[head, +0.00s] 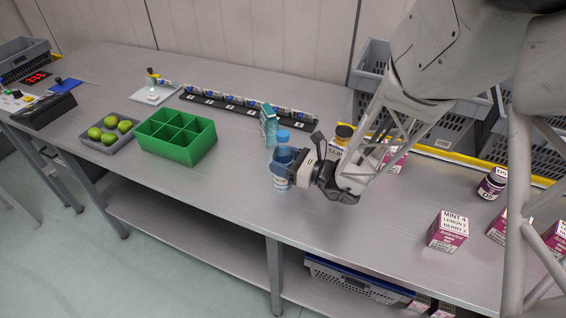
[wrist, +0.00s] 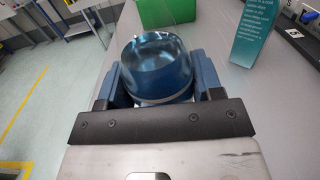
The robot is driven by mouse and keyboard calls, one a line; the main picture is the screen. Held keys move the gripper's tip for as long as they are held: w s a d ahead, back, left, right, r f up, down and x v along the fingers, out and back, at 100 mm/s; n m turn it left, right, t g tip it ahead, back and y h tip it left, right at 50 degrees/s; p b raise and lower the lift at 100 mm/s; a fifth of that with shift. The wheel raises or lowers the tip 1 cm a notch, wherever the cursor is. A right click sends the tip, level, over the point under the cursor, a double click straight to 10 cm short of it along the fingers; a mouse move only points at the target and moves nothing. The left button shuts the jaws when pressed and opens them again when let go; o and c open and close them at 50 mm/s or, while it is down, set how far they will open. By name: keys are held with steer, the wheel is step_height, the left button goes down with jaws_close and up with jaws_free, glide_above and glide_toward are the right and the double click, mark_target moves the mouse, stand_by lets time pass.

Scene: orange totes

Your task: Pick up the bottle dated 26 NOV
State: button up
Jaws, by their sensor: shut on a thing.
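A blue bottle (head: 281,183) stands upright on the grey table, near its front edge in the head view. In the wrist view the bottle's round blue top (wrist: 157,66) sits between my gripper's two fingers (wrist: 155,82). No date can be read on either one.
A teal box (head: 269,126) stands close behind the bottle. A green divided bin (head: 176,137) and a grey tray of green fruit (head: 88,141) are to the left. Pink-and-white boxes (head: 448,231) and a dark jar (head: 491,185) stand to the right.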

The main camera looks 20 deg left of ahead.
steer(key=shift+r, duration=0.15)
step_height(320, 180, up, 28)
stand_by(0.8)
stand_by(0.5)
